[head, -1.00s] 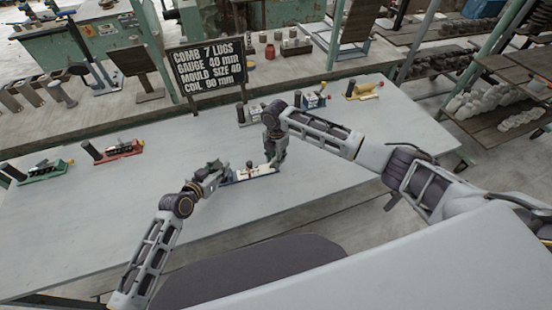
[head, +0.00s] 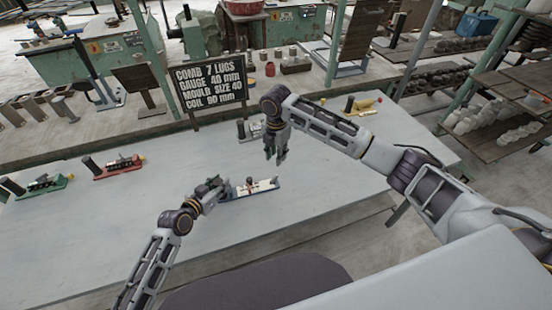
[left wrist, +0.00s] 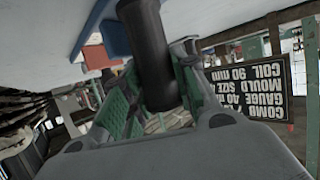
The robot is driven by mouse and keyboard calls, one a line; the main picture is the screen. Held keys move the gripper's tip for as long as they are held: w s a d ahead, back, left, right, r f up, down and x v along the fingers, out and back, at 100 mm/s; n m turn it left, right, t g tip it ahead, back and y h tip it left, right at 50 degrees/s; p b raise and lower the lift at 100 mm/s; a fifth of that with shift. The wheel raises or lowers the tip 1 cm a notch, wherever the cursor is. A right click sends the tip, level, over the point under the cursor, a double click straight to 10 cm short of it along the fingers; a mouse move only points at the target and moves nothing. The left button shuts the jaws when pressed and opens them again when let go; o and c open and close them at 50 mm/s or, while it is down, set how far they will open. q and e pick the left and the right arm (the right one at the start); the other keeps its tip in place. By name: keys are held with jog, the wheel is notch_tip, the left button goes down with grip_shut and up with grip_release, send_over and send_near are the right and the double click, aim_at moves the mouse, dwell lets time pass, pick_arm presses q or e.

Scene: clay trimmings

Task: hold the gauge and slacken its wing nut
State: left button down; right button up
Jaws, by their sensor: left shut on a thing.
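The gauge (head: 263,187), with a pale top, a blue base and a small reddish-brown upright part (head: 250,184), lies on the grey table in the head view. My left gripper (head: 216,189) is at its left end, shut on its dark post. In the left wrist view the black post (left wrist: 150,50) stands between the green-padded fingers, with part of the blue base (left wrist: 114,38) beside it. My right gripper (head: 275,156) hangs above and behind the gauge's right end, pointing down, apart from it. Its fingertips look parted and empty. The wing nut is too small to make out surely.
A red gauge (head: 118,167) and a green one (head: 44,184) stand at the table's left. A white one (head: 250,130) and a yellow one (head: 362,106) stand farther back. The table front is clear.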

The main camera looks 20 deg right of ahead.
dwell(0.3)
pick_arm(q)
jog(key=c, duration=1.1)
grip_release()
jog(key=shift+o, duration=0.2)
jog(key=shift+s+a, duration=0.1)
jog(key=shift+s, duration=0.05)
jog(key=v, duration=1.1)
jog(key=shift+s+a+r, duration=0.2)
jog(key=shift+r, duration=0.1)
